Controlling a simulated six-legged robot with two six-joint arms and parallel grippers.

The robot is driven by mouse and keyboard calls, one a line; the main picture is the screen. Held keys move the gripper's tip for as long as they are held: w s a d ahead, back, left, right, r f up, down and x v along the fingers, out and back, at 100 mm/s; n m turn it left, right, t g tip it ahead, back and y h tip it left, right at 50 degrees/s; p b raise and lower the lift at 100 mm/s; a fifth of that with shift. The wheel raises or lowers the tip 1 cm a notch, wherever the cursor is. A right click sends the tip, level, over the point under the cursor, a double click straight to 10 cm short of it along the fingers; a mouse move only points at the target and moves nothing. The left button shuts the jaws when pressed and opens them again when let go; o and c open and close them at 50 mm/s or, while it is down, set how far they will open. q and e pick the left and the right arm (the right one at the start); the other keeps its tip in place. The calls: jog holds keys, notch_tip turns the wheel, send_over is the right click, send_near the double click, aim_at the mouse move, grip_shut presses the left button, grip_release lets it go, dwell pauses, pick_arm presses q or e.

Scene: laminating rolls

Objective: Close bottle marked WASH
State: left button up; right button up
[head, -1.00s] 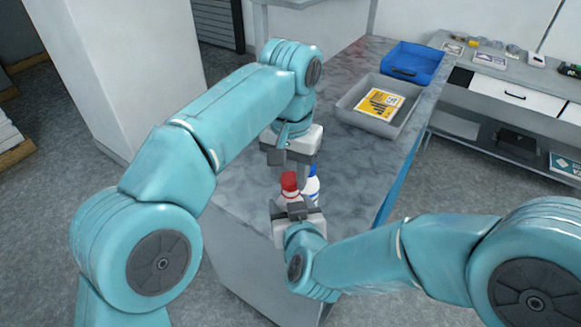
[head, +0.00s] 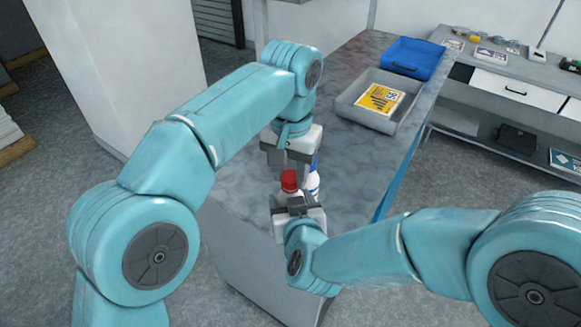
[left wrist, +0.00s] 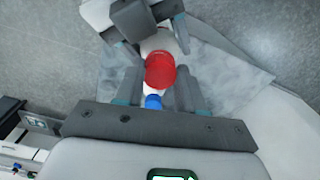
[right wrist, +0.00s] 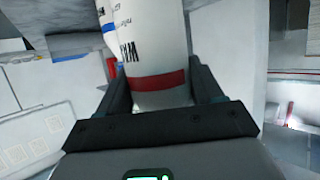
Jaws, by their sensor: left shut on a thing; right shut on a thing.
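A white bottle (right wrist: 160,92) with a red band stands between the fingers of my right gripper (right wrist: 162,90); its dark lettering is only partly visible. The head view shows my right gripper (head: 298,203) shut around this bottle at the near end of the counter. A red cap (head: 289,180) shows at its top; I cannot tell how firmly it sits. My left gripper (head: 290,158) points down from above, and its fingers are shut on the red cap (left wrist: 160,71). A second white bottle (head: 313,184) with blue marks stands close behind; its blue cap (left wrist: 153,101) shows beside the red one.
The grey marbled counter (head: 345,150) is clear around the bottles. A grey tray (head: 366,115) with a yellow-and-white packet (head: 380,99) and a blue tray (head: 413,58) stand at its far end. A side bench (head: 500,62) with small items is at the right.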

grip_shut()
pick_arm(q)
jog(key=m, duration=1.4)
jog(key=shift+w, duration=0.1)
jog(key=m, duration=0.3)
jog(key=shift+f, duration=0.1)
jog(key=m, duration=0.5)
jog(key=shift+w, duration=0.1)
jog(key=m, duration=1.3)
jog(key=shift+m, duration=0.4)
jog(key=o, duration=1)
